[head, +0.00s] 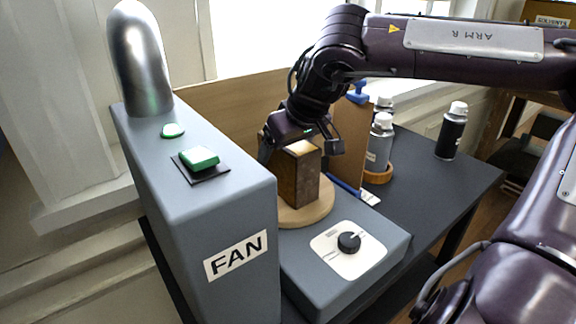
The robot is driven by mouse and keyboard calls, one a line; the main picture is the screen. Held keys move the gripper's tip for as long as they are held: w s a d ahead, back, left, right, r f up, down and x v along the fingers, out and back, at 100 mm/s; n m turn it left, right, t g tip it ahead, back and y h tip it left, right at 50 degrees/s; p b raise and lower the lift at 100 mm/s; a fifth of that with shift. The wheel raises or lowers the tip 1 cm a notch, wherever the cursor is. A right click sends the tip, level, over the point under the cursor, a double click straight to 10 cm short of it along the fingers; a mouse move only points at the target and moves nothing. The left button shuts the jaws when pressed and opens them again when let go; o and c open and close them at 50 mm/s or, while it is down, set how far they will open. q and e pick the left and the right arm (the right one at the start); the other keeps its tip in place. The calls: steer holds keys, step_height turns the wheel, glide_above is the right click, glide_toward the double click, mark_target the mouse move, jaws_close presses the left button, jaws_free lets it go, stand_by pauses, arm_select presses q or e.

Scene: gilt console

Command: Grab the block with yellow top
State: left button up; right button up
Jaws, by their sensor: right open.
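The block with yellow top (299,183) is a brown upright block with a pale yellow top face. It stands on a round wooden disc (287,217). My right gripper (300,149) comes down from above and is open, with one finger at the left of the block's top and the other at its right. I cannot tell whether the fingers touch the block. My left gripper is not in view.
A grey housing labelled FAN (235,255) with a green button (199,158) stands close on the left. A grey box with a black knob (349,242) is in front. A brown panel (350,146), spray cans (380,142) and a black bottle (452,132) stand right and behind.

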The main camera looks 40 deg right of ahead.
steer(key=shift+f, duration=0.1)
steer(key=c, duration=1.3)
steer(key=shift+c, duration=0.3)
steer(key=shift+r, duration=0.2)
